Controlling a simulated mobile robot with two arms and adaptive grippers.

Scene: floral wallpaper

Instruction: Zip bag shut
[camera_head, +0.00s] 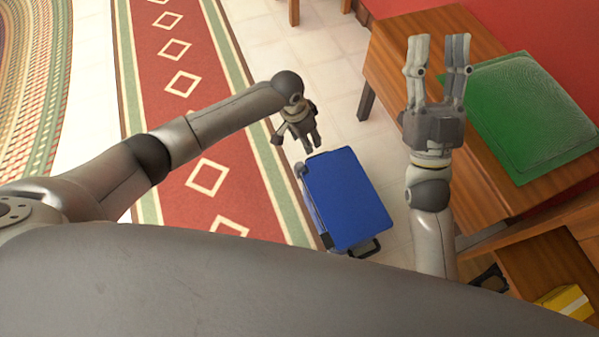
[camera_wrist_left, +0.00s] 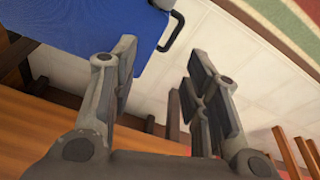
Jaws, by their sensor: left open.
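The bag is a blue rectangular suitcase (camera_head: 348,198) on the tiled floor at the centre of the head view. A dark handle sticks out at its near end, and a grey edge shows along its left side. I cannot make out the zip or whether it is closed. My left gripper (camera_head: 309,140) is just beyond the bag's far left corner and apart from it. In the left wrist view the left gripper (camera_wrist_left: 160,85) is open and empty, with part of the blue bag (camera_wrist_left: 95,22) at upper left. My right gripper (camera_head: 438,55) is open and empty, raised in front of the wooden table.
The wooden table (camera_head: 395,48) at right carries a green cushion-like item (camera_head: 525,115). A yellow box (camera_head: 565,302) sits on a lower wooden surface at bottom right. A red patterned rug (camera_head: 170,85) runs left of the bag. Bare tiles (camera_head: 270,45) lie beyond the bag.

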